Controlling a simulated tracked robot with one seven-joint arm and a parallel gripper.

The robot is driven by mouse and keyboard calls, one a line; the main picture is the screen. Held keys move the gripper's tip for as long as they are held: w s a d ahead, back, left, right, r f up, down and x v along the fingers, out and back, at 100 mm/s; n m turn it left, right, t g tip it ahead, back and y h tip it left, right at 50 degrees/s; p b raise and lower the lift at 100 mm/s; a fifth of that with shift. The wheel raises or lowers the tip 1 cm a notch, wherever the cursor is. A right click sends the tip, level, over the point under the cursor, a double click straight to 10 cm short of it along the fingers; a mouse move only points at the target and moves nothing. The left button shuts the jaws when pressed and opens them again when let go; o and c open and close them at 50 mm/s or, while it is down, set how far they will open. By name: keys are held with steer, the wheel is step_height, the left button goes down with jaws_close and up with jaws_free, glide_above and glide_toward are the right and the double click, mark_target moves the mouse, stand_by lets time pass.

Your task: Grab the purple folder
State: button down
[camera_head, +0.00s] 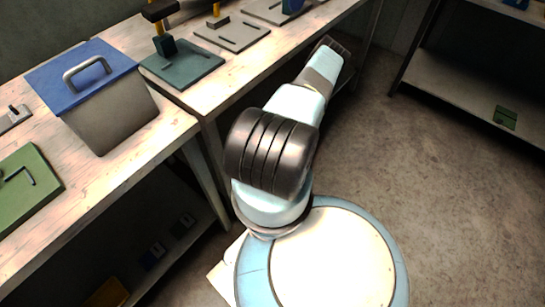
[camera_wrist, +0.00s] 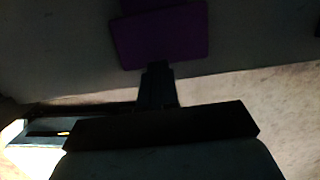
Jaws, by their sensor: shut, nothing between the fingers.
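The purple folder (camera_wrist: 160,38) shows in the wrist view at the top centre, as a dark purple flat rectangle in dim light on a dark grey surface. My gripper (camera_wrist: 157,68) is shut with nothing in it. Its fingertips appear at the folder's near edge in the picture; whether they touch it I cannot tell. In the head view no purple folder shows, and the far end of my arm reaches to the right of the workbench, its fingers hard to make out.
A wooden workbench (camera_head: 130,165) runs along the left, with a grey box with blue lid (camera_head: 110,110), a green plate (camera_head: 30,190) and several dies on it. A shelf (camera_head: 460,85) with a small green item (camera_head: 505,117) stands at the right. Floor (camera_head: 430,190) between is clear.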

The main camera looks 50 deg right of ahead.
steer(key=w, duration=0.4)
steer(key=shift+a, duration=0.15)
steer(key=shift+f, duration=0.65)
steer(key=shift+s+f, duration=0.15)
